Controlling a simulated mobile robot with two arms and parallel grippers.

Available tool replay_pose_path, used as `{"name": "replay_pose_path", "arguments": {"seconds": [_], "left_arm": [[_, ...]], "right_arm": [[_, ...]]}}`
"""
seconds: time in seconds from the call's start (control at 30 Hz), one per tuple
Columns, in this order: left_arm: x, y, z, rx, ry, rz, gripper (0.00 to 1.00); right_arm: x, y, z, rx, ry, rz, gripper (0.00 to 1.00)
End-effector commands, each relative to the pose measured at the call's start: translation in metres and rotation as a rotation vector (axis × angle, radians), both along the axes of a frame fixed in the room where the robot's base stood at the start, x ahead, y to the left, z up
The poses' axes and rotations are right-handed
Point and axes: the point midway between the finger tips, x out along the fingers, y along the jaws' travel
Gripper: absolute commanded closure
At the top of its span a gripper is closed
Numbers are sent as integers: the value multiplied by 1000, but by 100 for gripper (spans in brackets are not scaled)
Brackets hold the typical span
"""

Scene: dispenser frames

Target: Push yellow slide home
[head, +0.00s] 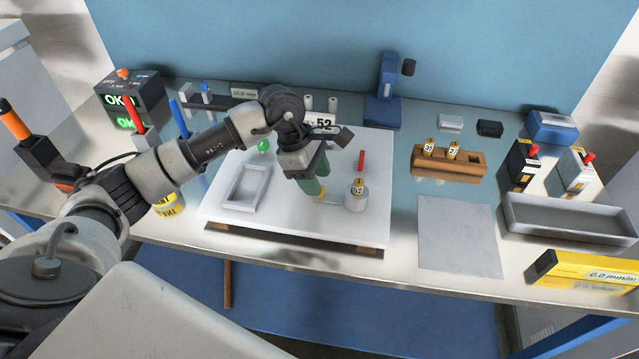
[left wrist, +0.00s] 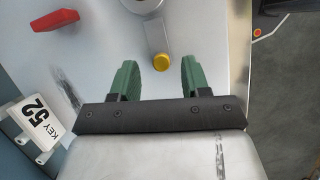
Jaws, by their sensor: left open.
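The yellow slide (head: 323,200) shows as a small yellow piece on the white board (head: 225,212), beside a round grey holder (head: 356,201). In the left wrist view its round yellow knob (left wrist: 160,62) lies at the end of a grey bar (left wrist: 155,36). My left gripper (head: 313,187) is above the board with green fingers pointing down, open and empty. In the left wrist view its fingertips (left wrist: 159,68) are on either side of the knob, with gaps on both sides. In the head view the fingers partly hide the slide. My right gripper is not in view.
A brass cylinder marked 52 (head: 357,187) stands in the grey holder. A red handle (head: 362,160) stands behind it. A pale rectangular frame (head: 232,206) and a green knob (head: 263,147) are to the left. A KEY 52 sign (left wrist: 42,117) stands at the back.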

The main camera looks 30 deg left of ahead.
Motion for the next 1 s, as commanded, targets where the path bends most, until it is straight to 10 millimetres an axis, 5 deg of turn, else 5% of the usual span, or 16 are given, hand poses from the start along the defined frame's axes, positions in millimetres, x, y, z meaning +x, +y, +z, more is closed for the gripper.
{"name": "replay_pose_path", "arguments": {"seconds": [0.43, 1.0], "left_arm": [[-3, 29, 72, 0, -3, 1, 53], [-4, 32, 80, -1, -1, -1, 53]], "right_arm": [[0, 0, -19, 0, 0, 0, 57], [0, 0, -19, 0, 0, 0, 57]]}}
